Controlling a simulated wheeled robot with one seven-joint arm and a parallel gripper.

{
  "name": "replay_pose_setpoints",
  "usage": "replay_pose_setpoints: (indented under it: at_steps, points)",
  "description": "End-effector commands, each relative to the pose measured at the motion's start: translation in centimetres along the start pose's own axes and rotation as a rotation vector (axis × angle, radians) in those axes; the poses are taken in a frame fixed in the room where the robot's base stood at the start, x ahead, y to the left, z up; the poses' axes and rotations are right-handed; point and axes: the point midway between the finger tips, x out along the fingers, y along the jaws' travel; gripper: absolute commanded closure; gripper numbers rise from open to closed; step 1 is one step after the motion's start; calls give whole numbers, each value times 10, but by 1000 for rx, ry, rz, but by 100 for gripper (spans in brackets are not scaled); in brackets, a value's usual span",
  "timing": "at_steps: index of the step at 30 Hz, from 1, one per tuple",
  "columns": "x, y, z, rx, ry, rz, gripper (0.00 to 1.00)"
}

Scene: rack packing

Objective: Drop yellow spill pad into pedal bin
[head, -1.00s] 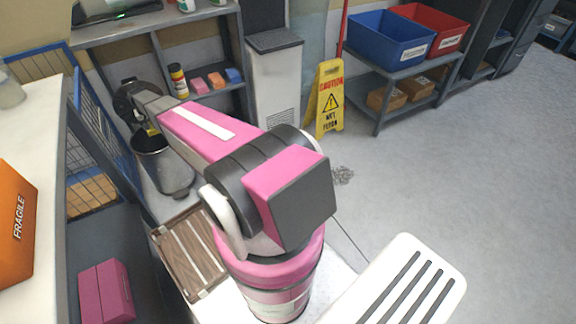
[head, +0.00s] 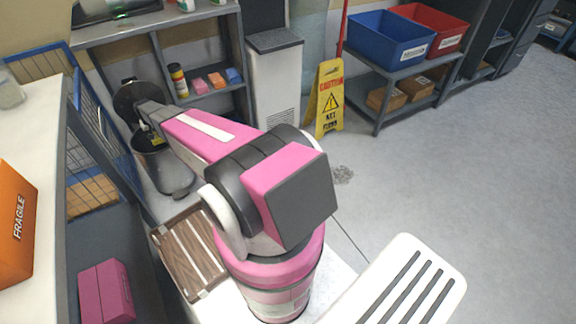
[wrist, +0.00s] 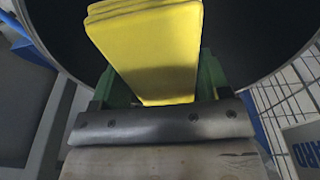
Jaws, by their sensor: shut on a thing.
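The yellow spill pad (wrist: 150,50) is a folded stack, held between the green fingers of my gripper (wrist: 155,85) in the wrist view. My gripper is shut on it. Behind and below the pad, the dark round opening of the pedal bin (wrist: 255,40) fills much of the wrist view. In the head view the grey pedal bin (head: 170,172) stands at the left, with its dark lid (head: 128,95) raised behind. My arm's end is over the bin's mouth there, and the pad is mostly hidden by it.
A blue wire cage (head: 95,125) stands close on the bin's left. Shelving with a bottle (head: 178,80) and small coloured blocks (head: 216,80) is behind it. A slatted wooden crate (head: 190,255) lies in front. A yellow wet-floor sign (head: 328,100) stands on open floor to the right.

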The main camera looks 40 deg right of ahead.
Motion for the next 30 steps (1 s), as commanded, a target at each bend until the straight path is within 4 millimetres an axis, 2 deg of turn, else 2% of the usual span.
replay_pose_setpoints:
  at_steps: [1, 2, 4, 17, 23, 30]
  points:
    - [0, 0, 0, 0, 0, 0, 49]
    - [0, 0, 0, 0, 0, 0, 24]
    - [0, 0, 0, 0, 0, 0, 1]
    - [-7, 0, 0, 0, 0, 0, 1]
    - [-30, 0, 1, 0, 2, 0, 1]
    - [-75, 0, 2, 0, 2, 0, 1]
